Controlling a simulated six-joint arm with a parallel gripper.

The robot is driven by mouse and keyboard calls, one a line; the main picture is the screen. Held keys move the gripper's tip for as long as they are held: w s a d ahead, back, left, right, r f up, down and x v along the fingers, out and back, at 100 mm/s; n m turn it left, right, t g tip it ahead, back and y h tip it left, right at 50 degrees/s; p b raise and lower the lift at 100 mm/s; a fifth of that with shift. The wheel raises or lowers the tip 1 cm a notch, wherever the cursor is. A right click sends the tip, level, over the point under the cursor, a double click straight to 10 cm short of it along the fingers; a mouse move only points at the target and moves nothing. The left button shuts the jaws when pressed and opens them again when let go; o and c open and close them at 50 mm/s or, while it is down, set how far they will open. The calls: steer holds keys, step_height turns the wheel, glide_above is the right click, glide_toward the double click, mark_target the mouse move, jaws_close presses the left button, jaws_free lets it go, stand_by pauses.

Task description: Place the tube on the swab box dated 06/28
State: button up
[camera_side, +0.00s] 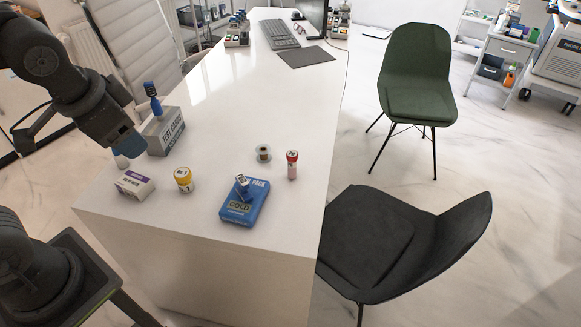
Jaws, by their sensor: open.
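A small white tube with a red cap (291,165) stands upright at the right side of the white desk. A small white box with a purple band (134,184) lies near the desk's left front edge; its print is too small to read, so I cannot tell whether it is the swab box or its date. My gripper (125,146) is at the left, pointing down behind this box and left of a grey box. It is apart from the red-capped tube. Its fingertips are small and partly hidden, and I see nothing held in it.
A grey "TEST CARDS" box (165,131) carries a blue device (153,99). A yellow-labelled jar (183,179), a blue cold pack (236,211) with a small item (242,185) on it, and a small spool-like item (263,154) stand nearby. The desk's middle (225,100) is clear.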

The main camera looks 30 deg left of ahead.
steer(key=w+f+m+g+y, duration=0.2)
steer(key=w+f+m+y, duration=0.3)
steer(key=w, duration=0.4)
steer(key=m+t+y, duration=0.6)
steer(key=m+t, duration=0.5)
steer(key=m, duration=0.9)
glide_toward(291, 151)
steer(key=x, duration=0.4)
steer(key=shift+w+a+f, duration=0.25)
steer(key=shift+a+f, duration=0.05)
steer(key=shift+f, duration=0.05)
steer(key=shift+x, duration=2.9)
steer(key=shift+d, duration=0.1)
steer(key=shift+c, duration=0.4)
